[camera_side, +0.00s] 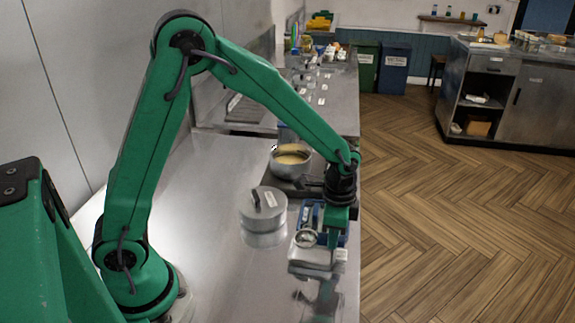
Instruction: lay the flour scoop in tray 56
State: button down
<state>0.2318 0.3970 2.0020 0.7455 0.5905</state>
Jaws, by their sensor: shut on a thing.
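My gripper (332,232) points down at the right edge of the steel counter. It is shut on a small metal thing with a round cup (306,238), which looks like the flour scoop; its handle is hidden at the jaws. The scoop shows just above a shallow grey metal tray (317,268) with a small white label. I cannot read the label, so I cannot tell if this is tray 56. I cannot tell whether the scoop touches the tray. A blue tray (304,216) lies just behind, partly hidden by my gripper.
A pan of yellowish liquid (291,161) sits behind on a dark hob. The steel counter (205,225) is clear at left. The counter's right edge drops to the wooden floor (460,220).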

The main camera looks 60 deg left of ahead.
jog(key=shift+f, duration=1.35)
jog(key=c, duration=1.2)
grip_release()
jog(key=shift+r, duration=0.1)
jog(key=shift+r, duration=3.75)
